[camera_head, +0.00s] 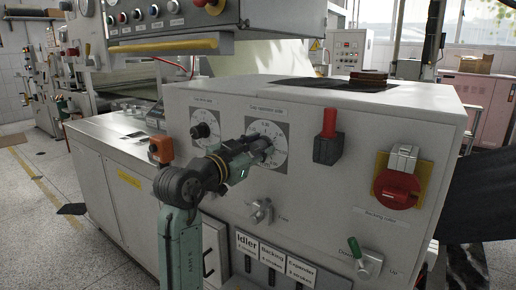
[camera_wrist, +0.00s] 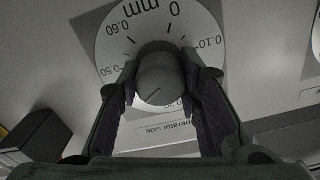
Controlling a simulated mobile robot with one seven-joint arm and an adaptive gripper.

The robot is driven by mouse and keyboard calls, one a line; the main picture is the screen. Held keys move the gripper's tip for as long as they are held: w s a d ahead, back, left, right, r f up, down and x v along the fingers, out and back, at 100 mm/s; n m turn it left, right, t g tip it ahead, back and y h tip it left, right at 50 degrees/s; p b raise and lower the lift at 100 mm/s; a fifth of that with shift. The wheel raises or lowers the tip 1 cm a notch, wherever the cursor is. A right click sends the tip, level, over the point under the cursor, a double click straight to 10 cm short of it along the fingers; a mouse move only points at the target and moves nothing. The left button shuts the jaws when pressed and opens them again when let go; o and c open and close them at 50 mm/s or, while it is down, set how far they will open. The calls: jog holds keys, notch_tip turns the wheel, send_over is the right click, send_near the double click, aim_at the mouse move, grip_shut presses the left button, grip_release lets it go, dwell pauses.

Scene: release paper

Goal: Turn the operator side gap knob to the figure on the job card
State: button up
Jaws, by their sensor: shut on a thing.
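The operator side gap knob (camera_wrist: 160,75) is a grey round knob in the middle of a white dial (camera_wrist: 112,42). My gripper (camera_head: 262,149) is at this dial (camera_head: 279,137) in the head view, under the label "Gap operator side". Its two fingers (camera_wrist: 160,92) are shut on the knob from both sides. I cannot make out a job card.
A second dial (camera_head: 205,133) with a black knob is left of my gripper. A red-handled lever (camera_head: 328,135) and a red rotary switch (camera_head: 397,189) on yellow are to the right. A small knob (camera_head: 261,212) is below. A dark sheet (camera_head: 318,84) lies on the cabinet top.

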jog(key=shift+n+p, duration=0.3)
jog(key=shift+n, duration=0.1)
jog(key=shift+c, duration=0.2)
jog(key=n+p, duration=0.3)
jog(key=n, duration=0.1)
jog(key=shift+r+n, duration=0.15)
jog(key=shift+n, duration=0.25)
jog(key=n+p, duration=0.2)
jog(key=n, duration=0.1)
jog(key=shift+a+n+p, duration=0.1)
jog(key=shift+n+p, duration=0.85)
jog(key=shift+n, duration=0.35)
jog(key=o, duration=1.2)
jog(key=shift+a, duration=0.1)
